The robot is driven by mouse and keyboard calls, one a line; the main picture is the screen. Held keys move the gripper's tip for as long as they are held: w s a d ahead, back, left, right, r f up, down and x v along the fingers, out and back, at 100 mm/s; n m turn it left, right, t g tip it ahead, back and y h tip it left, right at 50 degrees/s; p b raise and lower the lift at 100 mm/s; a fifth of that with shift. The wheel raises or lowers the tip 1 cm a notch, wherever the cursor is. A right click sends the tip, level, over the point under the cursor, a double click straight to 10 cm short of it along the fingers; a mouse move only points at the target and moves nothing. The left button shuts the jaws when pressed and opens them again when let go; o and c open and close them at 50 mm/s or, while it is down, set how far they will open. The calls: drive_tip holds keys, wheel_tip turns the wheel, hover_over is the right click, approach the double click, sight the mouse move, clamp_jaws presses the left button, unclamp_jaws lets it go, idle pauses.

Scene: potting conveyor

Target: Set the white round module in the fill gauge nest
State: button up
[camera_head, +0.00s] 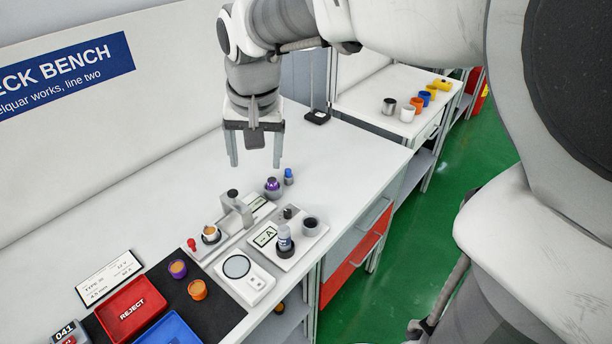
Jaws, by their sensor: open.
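A small white round module (211,233) with a tan and dark top stands at the left end of a long grey gauge plate (222,249) on the bench. I cannot tell whether it is seated in a nest there. The plate carries an upright clamp-like post (235,203) with a dark knob, a red knob (192,244) and a small display (257,203). I take this as the fill gauge; no label on it is readable. My gripper (255,164) is open and empty, pointing down above the bench, up and to the right of the module in the picture.

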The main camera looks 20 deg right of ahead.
drive_tip(key=s+d+n+t, duration=0.1)
drive_tip(key=s+d, duration=0.2)
drive_tip(key=s, duration=0.5)
drive_tip(key=s+d+n+t, duration=0.1)
drive_tip(key=s+d+n, duration=0.1)
drive_tip(key=s, duration=0.6)
drive_tip(key=shift+s+d+r+t, duration=0.2)
drive_tip(key=shift+d+r+t, duration=0.1)
drive_tip(key=shift+d, duration=0.4)
